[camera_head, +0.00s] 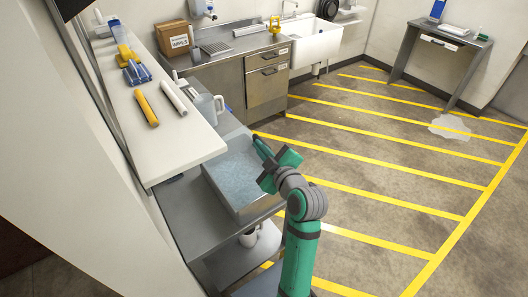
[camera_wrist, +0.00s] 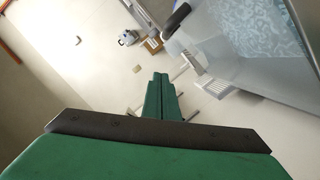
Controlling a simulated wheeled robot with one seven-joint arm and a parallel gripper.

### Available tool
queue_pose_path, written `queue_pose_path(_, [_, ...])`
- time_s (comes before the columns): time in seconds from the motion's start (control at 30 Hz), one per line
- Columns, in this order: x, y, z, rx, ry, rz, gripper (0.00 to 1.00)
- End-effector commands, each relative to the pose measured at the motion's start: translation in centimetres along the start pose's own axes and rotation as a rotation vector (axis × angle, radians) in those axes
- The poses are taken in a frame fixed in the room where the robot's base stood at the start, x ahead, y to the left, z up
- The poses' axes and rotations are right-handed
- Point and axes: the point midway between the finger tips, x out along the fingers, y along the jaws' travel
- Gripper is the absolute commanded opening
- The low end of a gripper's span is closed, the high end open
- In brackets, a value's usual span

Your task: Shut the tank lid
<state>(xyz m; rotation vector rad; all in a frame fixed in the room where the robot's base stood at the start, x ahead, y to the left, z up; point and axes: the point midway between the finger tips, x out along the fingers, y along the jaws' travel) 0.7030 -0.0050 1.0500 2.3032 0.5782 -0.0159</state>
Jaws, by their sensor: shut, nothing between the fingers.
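The tank (camera_head: 207,172) is a shallow grey box on the steel bench, with a mottled pale-blue surface inside its rim. In the wrist view a grey see-through panel (camera_wrist: 215,60) with a dark bar at its corner fills the upper right, in front of a blue patterned patch. I cannot tell for sure whether this panel is the lid or the tank's side, nor the lid's angle. My gripper (camera_head: 261,147) is over the tank's right edge in the head view. Its green fingers (camera_wrist: 161,80) are together and empty, apart from the panel in the wrist picture.
A clear jug (camera_head: 207,108) stands behind the tank. A white shelf (camera_head: 165,130) with yellow and white rolls overhangs at left. A mug (camera_head: 248,237) sits on the lower shelf. The yellow-striped floor (camera_head: 390,170) at right is open, with a puddle (camera_head: 449,127) farther off.

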Motion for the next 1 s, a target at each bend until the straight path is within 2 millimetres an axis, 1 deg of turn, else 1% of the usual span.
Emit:
queue_pose_path(0.03, [1.1,-0.1,0.0,0.0,0.001,-0.003,0.0])
queue_pose_path(0.1, [2.4,-0.1,-0.1,0.0,0.002,-0.003,0.0])
queue_pose_path(0.27, [5.3,-0.1,-0.2,0.0,0.003,-0.003,0.0])
queue_pose_path(0.3, [5.8,-0.2,0.3,0.003,0.0,-0.003,0.0])
queue_pose_path(0.4, [5.9,-0.1,1.9,0.003,-0.002,-0.001,0.0])
queue_pose_path(0.6, [6.4,-0.2,3.4,0.002,0.002,-0.003,0.0])
queue_pose_path(0.73, [6.4,-0.2,3.7,0.001,0.002,-0.002,0.0])
queue_pose_path(1.0, [6.4,-0.2,3.7,0.001,0.002,-0.002,0.0])
